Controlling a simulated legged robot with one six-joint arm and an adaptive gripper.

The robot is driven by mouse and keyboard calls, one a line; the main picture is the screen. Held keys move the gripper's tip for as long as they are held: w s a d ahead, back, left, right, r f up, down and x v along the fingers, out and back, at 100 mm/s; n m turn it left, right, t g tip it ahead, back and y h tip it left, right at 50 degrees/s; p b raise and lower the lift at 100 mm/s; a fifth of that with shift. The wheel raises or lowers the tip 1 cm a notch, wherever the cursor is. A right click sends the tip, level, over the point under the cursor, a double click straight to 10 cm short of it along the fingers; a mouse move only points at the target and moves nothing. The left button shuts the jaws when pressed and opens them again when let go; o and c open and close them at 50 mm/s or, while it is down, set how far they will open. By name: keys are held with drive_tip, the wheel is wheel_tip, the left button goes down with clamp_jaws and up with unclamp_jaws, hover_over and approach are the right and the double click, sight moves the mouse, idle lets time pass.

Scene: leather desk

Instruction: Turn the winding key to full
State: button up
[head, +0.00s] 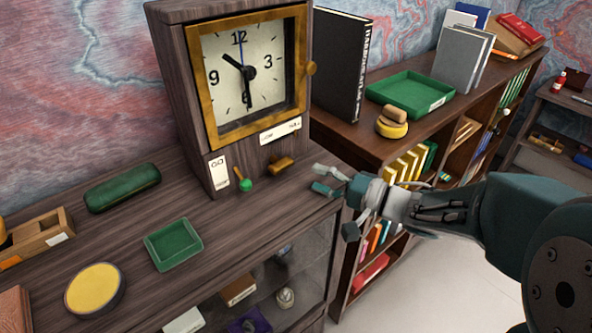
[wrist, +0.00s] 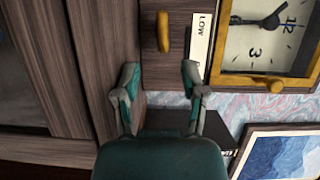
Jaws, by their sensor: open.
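A wooden clock (head: 177,85) with a brass-framed dial stands on the desk. A brass winding key (head: 282,165) sits on its lower front, its bar lying roughly level. In the wrist view the key (wrist: 163,32) appears ahead of the fingers, its bar upright in that turned picture. A white label (head: 280,130) above the key shows LOW at one end; it also shows in the wrist view (wrist: 201,40), partly cut off by a finger. My gripper (head: 322,180) is open and empty, right of the key and apart from it; the wrist view shows its spread fingers (wrist: 159,76).
A green-knobbed lever (head: 244,182) is left of the key beside a GO label (head: 218,173). A brass knob (head: 311,68) sticks out from the dial frame. A green tray (head: 173,244) and green case (head: 122,188) lie left. A bookshelf (head: 345,148) stands right.

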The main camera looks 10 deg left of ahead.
drive_tip(key=shift+v, duration=1.55)
drive_tip(key=w+d+r+t+h, duration=0.4)
drive_tip(key=w+d+t+h, duration=0.1)
drive_tip(key=d+t+h, duration=0.25)
drive_tip(key=s+d+m+h, duration=0.1)
drive_tip(key=s+d+h, duration=0.1)
drive_tip(key=d+h, duration=0.6)
drive_tip(key=s+f+n+g, duration=0.2)
drive_tip(key=s+g, duration=0.1)
drive_tip(key=s, duration=0.6)
drive_tip(key=s+f+n+g+h, duration=0.1)
drive_tip(key=s+f+n+g, duration=0.1)
drive_tip(key=s, duration=0.8)
drive_tip(key=shift+s+d+f+g, duration=0.3)
drive_tip(key=shift+f+g, duration=0.2)
drive_tip(key=shift+g, duration=0.75)
drive_tip(key=shift+w+h, duration=0.1)
drive_tip(key=shift+h, duration=0.15)
